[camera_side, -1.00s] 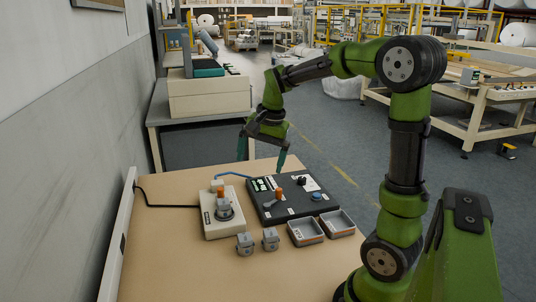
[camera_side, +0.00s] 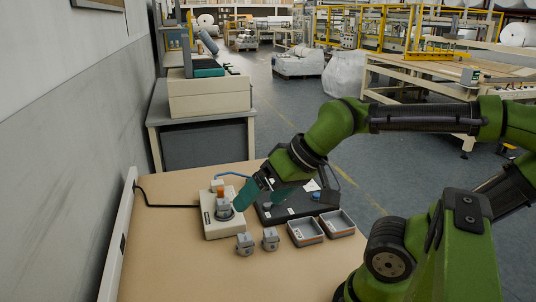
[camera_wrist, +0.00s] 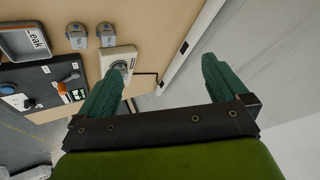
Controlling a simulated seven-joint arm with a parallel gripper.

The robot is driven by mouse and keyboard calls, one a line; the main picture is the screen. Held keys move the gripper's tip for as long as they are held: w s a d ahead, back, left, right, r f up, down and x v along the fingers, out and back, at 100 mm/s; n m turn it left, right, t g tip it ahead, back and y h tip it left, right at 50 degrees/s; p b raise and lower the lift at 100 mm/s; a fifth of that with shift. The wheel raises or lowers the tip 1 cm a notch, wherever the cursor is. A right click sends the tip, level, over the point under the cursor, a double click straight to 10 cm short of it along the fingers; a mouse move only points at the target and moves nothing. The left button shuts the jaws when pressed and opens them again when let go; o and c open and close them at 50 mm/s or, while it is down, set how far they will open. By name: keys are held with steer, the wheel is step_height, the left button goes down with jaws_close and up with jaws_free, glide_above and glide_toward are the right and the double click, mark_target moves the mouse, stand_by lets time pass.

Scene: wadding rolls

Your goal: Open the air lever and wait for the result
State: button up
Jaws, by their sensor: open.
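The dark control panel (camera_side: 288,209) sits on the table, partly hidden behind my gripper in the side view. In the wrist view the panel (camera_wrist: 45,90) shows at left, with a grey lever (camera_wrist: 70,77) and an orange part (camera_wrist: 62,87) beside it. My gripper (camera_side: 259,203) is open and empty, low between the panel and the beige test fixture (camera_side: 222,227). A grey part (camera_side: 223,208) sits on the fixture, and an orange patch (camera_side: 221,190) shows behind it. In the wrist view my gripper (camera_wrist: 160,72) has its fingers apart, with the fixture (camera_wrist: 118,54) beyond the left finger.
Two grey parts (camera_side: 245,244) (camera_side: 270,239) stand at the front of the table. Two grey trays (camera_side: 305,231) (camera_side: 336,223) lie to their right; the wrist view shows one labelled "Leak" (camera_wrist: 22,46). A black cable (camera_side: 165,205) runs to the left wall. The left tabletop is clear.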

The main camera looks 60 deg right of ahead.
steer(key=shift+c, duration=0.2)
steer(key=shift+d, duration=0.1)
steer(key=shift+c, duration=1.1)
steer(key=w+d, duration=0.1)
steer(key=w+d+f+m+g+h, duration=0.1)
steer(key=d, duration=0.1)
steer(key=w+d+m, duration=0.1)
steer(key=d, duration=0.1)
steer(key=shift+w+d+f, duration=0.15)
steer(key=shift+w+f, duration=0.1)
steer(key=shift+w, duration=0.1)
steer(key=c, duration=0.7)
steer(key=w+d+f+n+g+h, duration=0.1)
steer(key=w+d+n+g, duration=0.25)
steer(key=d, duration=0.95)
steer(key=w+d+f+n+g, duration=0.1)
steer(key=w+d+n+g, duration=0.3)
steer(key=d, duration=0.8)
steer(key=shift+n+t, duration=0.45)
steer(key=shift+t, duration=0.2)
steer(key=f, duration=1.6)
steer(key=shift+w, duration=0.2)
steer(key=shift+c, duration=0.5)
jaws_close()
